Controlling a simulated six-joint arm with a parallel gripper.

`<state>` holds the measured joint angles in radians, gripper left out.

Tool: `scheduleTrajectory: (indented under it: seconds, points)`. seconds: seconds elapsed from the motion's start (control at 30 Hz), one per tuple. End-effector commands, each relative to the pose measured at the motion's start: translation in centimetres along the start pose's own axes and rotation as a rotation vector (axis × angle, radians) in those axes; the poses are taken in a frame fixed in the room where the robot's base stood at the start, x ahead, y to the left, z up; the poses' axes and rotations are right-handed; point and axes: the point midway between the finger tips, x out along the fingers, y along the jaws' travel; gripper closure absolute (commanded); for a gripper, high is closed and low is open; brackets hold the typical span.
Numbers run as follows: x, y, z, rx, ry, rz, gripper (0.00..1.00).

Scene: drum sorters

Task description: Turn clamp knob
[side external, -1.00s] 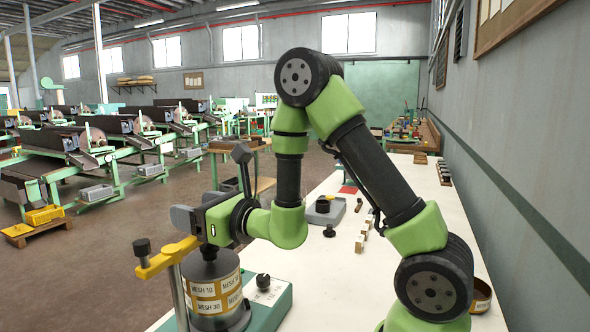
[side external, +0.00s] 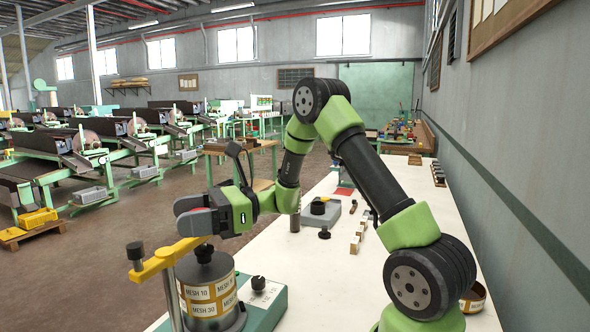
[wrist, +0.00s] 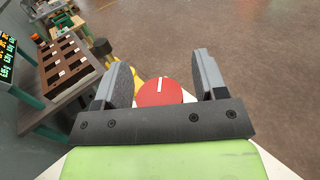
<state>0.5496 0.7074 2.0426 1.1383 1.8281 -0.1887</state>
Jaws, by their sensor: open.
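A red disc with a white line (wrist: 159,92) shows between my jaws in the wrist view; a bit of red also shows at the jaws in the side view (side external: 198,210). I cannot tell whether it is the top of the clamp knob. My gripper (side external: 180,214) is open above the drum (side external: 207,292), and its jaws also frame the disc in the wrist view (wrist: 160,68). A yellow clamp arm (side external: 170,258) reaches over the drum, with a black knob (side external: 135,250) at its left end and a dark knob (side external: 204,253) on the drum side.
A green base with a small black knob (side external: 258,284) stands right of the drum. A grey block with a black knob (side external: 319,208) and several small pale blocks (side external: 357,240) lie farther along the white bench (side external: 335,285). A dark-topped rack (wrist: 68,68) shows at left in the wrist view.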

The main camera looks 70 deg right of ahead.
Motion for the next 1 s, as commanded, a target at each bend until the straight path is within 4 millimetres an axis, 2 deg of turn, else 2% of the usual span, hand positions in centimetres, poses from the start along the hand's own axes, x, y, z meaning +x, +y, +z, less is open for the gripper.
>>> scheduleTrajectory:
  seconds: [0.17,0.3,0.63,1.0]
  points:
    - [-0.3,0.1,0.0,-0.001,0.000,0.175,0.35]
    - [-3.6,-0.4,0.0,0.001,0.000,0.162,0.35]
    - [-10.2,-1.4,0.2,-0.003,0.001,0.164,0.35]
    - [-9.8,-1.3,8.4,-0.007,0.001,0.168,0.35]
